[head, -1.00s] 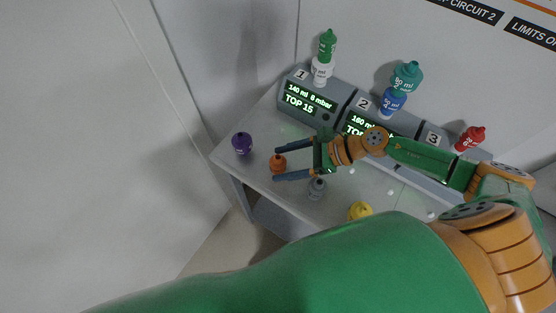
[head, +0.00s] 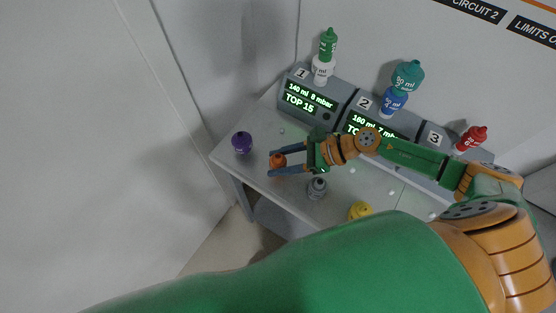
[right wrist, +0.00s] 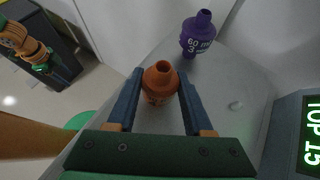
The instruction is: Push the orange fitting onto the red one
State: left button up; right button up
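The orange fitting (head: 277,161) stands on the grey table near its left side. My right gripper (head: 271,161) is around it, one finger on each side, and the fingers look closed against it. In the right wrist view the orange fitting (right wrist: 160,82) is upright between the two blue fingers (right wrist: 160,88), its open neck toward the camera. The red fitting (head: 470,138) sits at unit 3, at the right end of the ventilator row, partly behind my right arm.
A purple fitting (head: 242,143) stands left of the orange one. A grey fitting (head: 317,187) and a yellow one (head: 360,211) stand to the right. Unit 1 carries white (head: 322,70) and green (head: 328,43) fittings. Unit 2 carries blue (head: 394,102) and teal (head: 408,75).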

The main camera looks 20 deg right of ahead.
aim_at(280, 156)
grip_shut()
jog(key=shift+r+p, duration=1.3)
jog(key=shift+r, duration=0.25)
